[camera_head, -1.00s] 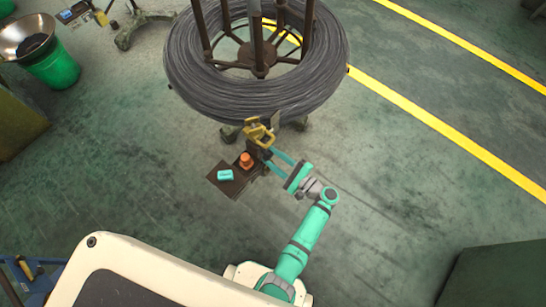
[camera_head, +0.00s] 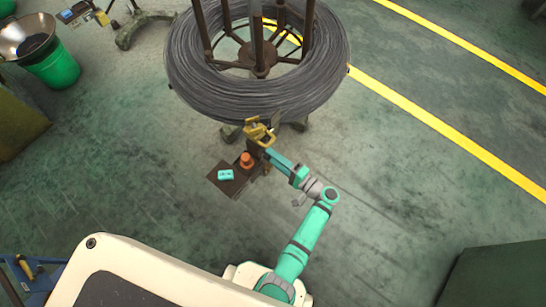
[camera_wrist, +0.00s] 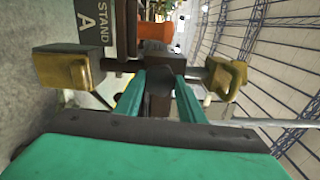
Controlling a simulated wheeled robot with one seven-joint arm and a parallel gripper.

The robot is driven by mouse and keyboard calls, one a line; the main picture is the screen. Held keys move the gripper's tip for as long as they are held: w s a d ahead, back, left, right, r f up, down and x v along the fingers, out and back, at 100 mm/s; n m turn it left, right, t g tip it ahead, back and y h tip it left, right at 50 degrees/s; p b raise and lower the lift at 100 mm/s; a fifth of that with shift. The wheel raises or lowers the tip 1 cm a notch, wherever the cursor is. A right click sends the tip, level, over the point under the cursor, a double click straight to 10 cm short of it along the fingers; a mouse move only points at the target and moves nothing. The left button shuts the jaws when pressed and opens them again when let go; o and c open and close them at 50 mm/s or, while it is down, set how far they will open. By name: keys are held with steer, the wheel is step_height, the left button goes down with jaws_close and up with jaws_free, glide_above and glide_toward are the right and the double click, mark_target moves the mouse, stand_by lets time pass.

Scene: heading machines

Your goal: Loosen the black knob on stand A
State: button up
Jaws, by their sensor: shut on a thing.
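The black knob (camera_wrist: 160,92) is in the middle of the wrist view, between the two teal fingers of my gripper (camera_wrist: 160,98). The fingers are shut on its sides and partly hide it. The stand's dark sign (camera_wrist: 90,20), reading STAND A, is at the upper left and appears sideways. Yellow blocks flank the knob, one at left (camera_wrist: 65,72) and one at right (camera_wrist: 226,80). In the head view, my gripper (camera_head: 272,157) reaches the small dark stand with its yellow top (camera_head: 260,132). The knob cannot be made out there.
An orange object (camera_head: 246,160) and a small teal box (camera_head: 226,175) are on a brown plate (camera_head: 238,188) beside the stand. A large wire coil (camera_head: 200,85) is just behind. Open floor lies right of my arm.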

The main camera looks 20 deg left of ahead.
stand_by(0.4)
steer(key=shift+d, duration=0.15)
steer(key=o, duration=1)
steer(key=shift+w, duration=0.1)
steer(key=shift+o, duration=0.2)
steer(key=shift+a, duration=0.2)
steer(key=v, duration=1.1)
